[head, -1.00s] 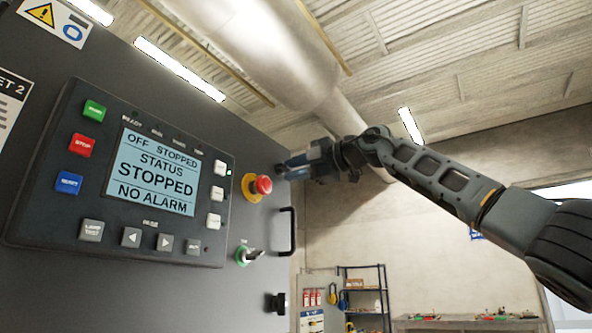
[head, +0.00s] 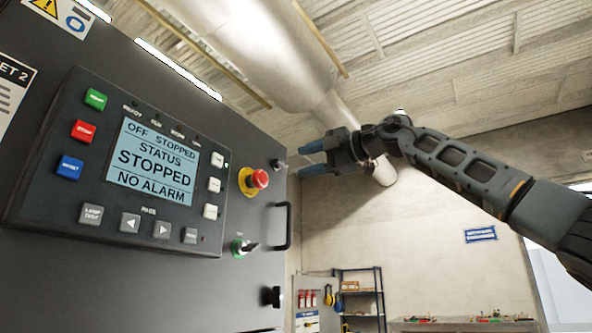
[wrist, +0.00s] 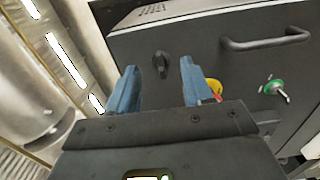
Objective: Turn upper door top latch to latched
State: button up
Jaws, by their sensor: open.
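The upper door top latch (head: 278,165) is a small dark knob near the top right edge of the grey genset door. In the wrist view the latch (wrist: 161,64) shows as a black knob, long way roughly up and down in the picture. My gripper (head: 303,160) is open and empty, with its blue fingers just right of the latch in the head view, apart from it. In the wrist view the latch appears between the two fingertips of my gripper (wrist: 158,78), beyond them. A lower black latch (head: 273,297) sits further down the same edge.
A black door handle (head: 287,226) sticks out below the top latch. A red emergency stop (head: 260,179) on a yellow ring and a green key switch (head: 243,248) are close by, beside the control panel (head: 120,170). The space right of the door is open.

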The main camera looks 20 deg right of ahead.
jog(key=shift+v, duration=1.25)
